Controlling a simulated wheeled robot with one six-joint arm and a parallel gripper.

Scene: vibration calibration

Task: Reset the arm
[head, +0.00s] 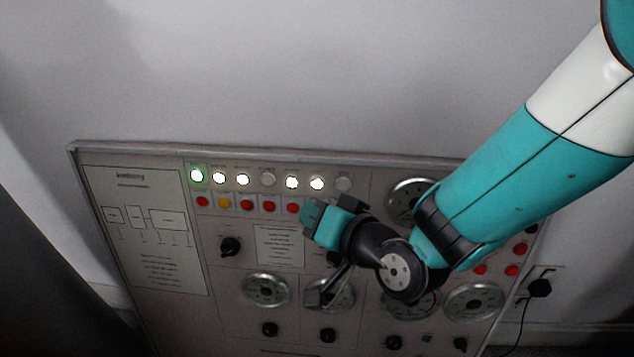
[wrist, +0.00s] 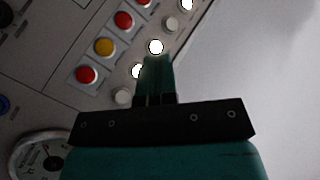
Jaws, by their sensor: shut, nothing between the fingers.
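My arm reaches in from the upper right in the head view, and my gripper (head: 312,218) is in front of the control panel (head: 228,268). The gripper is shut and empty. In the wrist view the shut fingers (wrist: 157,75) point at the row of indicator lamps, with a lit white lamp (wrist: 155,47) just beyond their tips. I cannot tell whether the fingertips touch the panel. The gripper and wrist hide part of the panel's middle in the head view.
A plug in a socket (head: 540,288) is at right. The wall above the panel is bare.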

